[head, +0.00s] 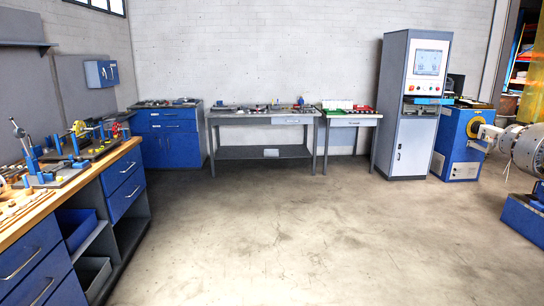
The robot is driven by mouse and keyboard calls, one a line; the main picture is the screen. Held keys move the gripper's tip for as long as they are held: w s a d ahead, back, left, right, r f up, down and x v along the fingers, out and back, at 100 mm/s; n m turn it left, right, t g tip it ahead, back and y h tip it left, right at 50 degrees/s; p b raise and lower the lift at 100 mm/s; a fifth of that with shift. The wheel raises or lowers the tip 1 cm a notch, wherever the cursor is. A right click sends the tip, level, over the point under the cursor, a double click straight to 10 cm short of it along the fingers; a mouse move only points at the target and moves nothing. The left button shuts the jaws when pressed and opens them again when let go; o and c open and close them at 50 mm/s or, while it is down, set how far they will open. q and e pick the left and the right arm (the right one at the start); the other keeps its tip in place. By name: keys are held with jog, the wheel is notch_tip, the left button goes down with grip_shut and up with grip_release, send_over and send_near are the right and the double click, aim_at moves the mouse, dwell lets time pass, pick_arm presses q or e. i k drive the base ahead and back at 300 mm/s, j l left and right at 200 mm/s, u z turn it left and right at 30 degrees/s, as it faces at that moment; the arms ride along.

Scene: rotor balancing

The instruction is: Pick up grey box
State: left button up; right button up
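A grey open box (98,283) sits low in the open shelf of the wooden-topped workbench at the left. A small light grey box-like item (271,153) is on the lower shelf of the grey table at the back. I cannot tell which of the two is the grey box of the task. Neither of my grippers is in view.
The workbench (122,157) holds tools and fixtures, with a blue bin (76,231) above the grey one. A blue cabinet (170,150), a grey table (245,120) and a control cabinet (414,130) line the wall. A machine (528,150) stands right. The middle floor is clear.

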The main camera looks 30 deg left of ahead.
aim_at(271, 153)
jog(key=i+j+u, duration=0.3)
jog(key=i, duration=0.2)
jog(key=i+j+u, duration=0.15)
jog(key=i+u, duration=0.15)
jog(key=i, duration=0.25)
jog(key=i+u, duration=0.25)
jog(key=i, duration=5.2)
jog(key=j+u, duration=0.05)
jog(key=j, duration=0.1)
